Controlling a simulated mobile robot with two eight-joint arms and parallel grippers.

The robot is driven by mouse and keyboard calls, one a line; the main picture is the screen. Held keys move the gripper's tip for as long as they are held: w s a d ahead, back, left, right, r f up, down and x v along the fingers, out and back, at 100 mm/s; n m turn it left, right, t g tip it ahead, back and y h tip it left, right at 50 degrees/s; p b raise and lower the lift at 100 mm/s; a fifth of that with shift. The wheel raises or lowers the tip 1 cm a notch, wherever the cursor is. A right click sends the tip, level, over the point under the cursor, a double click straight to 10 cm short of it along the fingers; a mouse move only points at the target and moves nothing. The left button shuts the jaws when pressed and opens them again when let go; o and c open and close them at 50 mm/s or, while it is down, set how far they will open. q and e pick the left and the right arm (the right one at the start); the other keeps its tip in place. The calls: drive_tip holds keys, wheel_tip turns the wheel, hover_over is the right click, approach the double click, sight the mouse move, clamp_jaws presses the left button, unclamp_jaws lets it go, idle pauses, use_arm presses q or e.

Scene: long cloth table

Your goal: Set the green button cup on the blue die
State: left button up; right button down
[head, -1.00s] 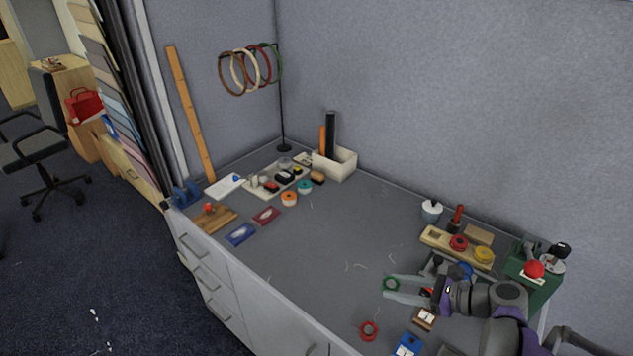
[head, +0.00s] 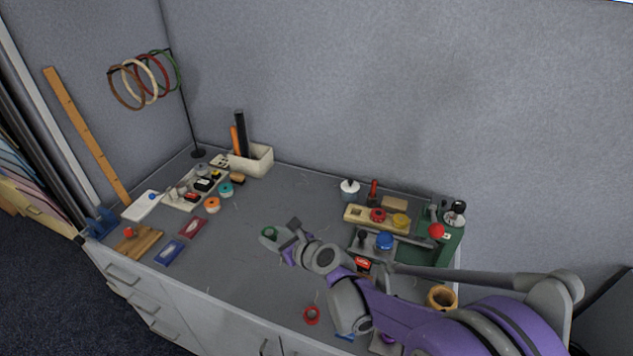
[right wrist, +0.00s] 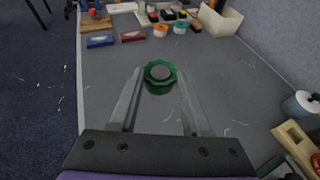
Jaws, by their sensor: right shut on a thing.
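The green button cup (head: 270,233) is a small round green piece with a scalloped rim and a grey centre, clearest in the right wrist view (right wrist: 160,78). My right gripper (head: 272,236) is shut on it, holding it over the grey table left of my arm. I cannot tell for sure which blue thing is the die. A small blue piece (head: 152,196) sits on a white pad at the far left. A flat blue piece with a pale oval (head: 170,251) lies nearer the front. A round blue piece (head: 385,240) is on the right. My left gripper is not in view.
A red flat piece (head: 191,229), orange (head: 212,205) and teal (head: 225,189) rounds and a wooden board (head: 138,242) are at the left. A cream box (head: 252,161) stands at the back. The table's middle is mostly clear.

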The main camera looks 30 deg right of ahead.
drive_tip(key=s+d+f+m+h+b, duration=0.2)
drive_tip(key=s+d+m+h+b, duration=0.15)
drive_tip(key=s+d, duration=0.95)
drive_tip(key=s+d+f+m+h+b, duration=0.3)
drive_tip(key=s+d+h, duration=0.1)
drive_tip(key=s+d, duration=0.9)
hover_over(388, 244)
drive_tip(key=shift+s+a+r+b, duration=0.1)
drive_tip(key=shift+s+r+b, duration=0.05)
drive_tip(key=shift+s+b, duration=0.2)
drive_tip(key=f, duration=0.1)
drive_tip(key=w+f, duration=0.1)
drive_tip(key=shift+d+f, duration=0.2)
drive_tip(key=shift+f, duration=0.1)
drive_tip(key=shift+f+b, duration=0.3)
drive_tip(key=shift+f, duration=0.2)
